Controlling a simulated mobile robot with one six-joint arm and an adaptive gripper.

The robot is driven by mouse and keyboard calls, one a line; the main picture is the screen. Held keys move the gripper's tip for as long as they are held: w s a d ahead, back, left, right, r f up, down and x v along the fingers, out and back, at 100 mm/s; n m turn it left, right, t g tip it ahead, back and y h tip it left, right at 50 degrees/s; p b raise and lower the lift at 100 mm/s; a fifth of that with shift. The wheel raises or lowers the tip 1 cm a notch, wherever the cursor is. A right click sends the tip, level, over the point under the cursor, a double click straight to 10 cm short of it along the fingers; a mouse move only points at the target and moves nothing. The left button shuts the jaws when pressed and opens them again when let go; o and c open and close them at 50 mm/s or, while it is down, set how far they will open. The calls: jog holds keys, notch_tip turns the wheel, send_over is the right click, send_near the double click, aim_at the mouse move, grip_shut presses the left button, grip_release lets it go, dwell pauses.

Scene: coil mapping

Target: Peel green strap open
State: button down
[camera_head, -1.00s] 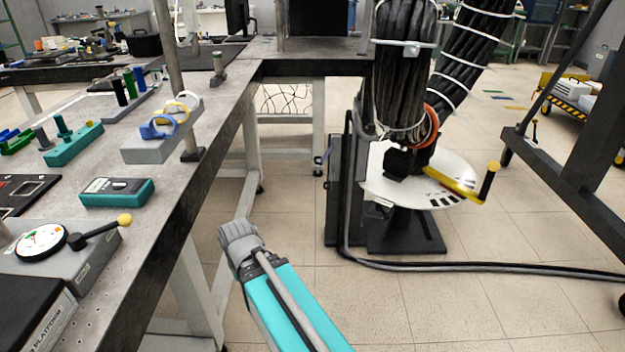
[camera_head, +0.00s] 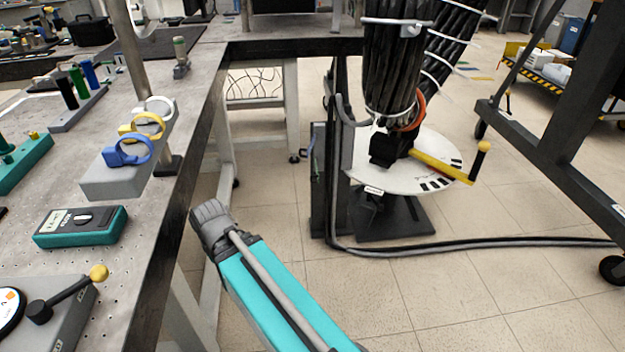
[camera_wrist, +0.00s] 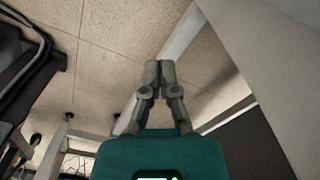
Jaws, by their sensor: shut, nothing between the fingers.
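I cannot make out a green strap in either view. A grey block (camera_head: 103,184) near the table's edge carries a blue ring-shaped strap (camera_head: 128,153), a yellow one (camera_head: 147,124) and a white one (camera_head: 160,105), standing in a row. In the wrist view my gripper (camera_wrist: 152,66) is shut and empty, its fingertips together. It points at the tiled floor beside pale table legs and touches nothing.
The table (camera_head: 140,230) also holds a teal meter (camera_head: 80,227), a lever with a yellow knob (camera_head: 70,292) and a rack of coloured cylinders (camera_head: 78,108). A black cable coil stand (camera_head: 395,215) is on the floor ahead. A dark frame stands right.

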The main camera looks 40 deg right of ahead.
jog(key=shift+d, duration=0.1)
jog(key=w+d+m+t+y, duration=0.15)
jog(key=w+d+m, duration=0.25)
jog(key=d+m, duration=0.55)
jog(key=w+d+m+t+y, duration=0.1)
jog(key=w+d+m+t, duration=0.25)
jog(key=d+m, duration=0.65)
jog(key=s+d+r+m+t+h, duration=0.1)
jog(key=d+r+m+t, duration=0.1)
jog(key=d+m, duration=0.6)
jog(key=d+r+m+t+h+b, duration=0.1)
jog(key=d+m, duration=0.7)
jog(key=d, duration=0.9)
jog(key=shift+s+r+t, duration=0.4)
jog(key=shift+r, duration=0.05)
jog(key=shift+f, duration=0.1)
jog(key=b, duration=0.8)
send_near(312, 181)
jog(key=shift+x, duration=3.55)
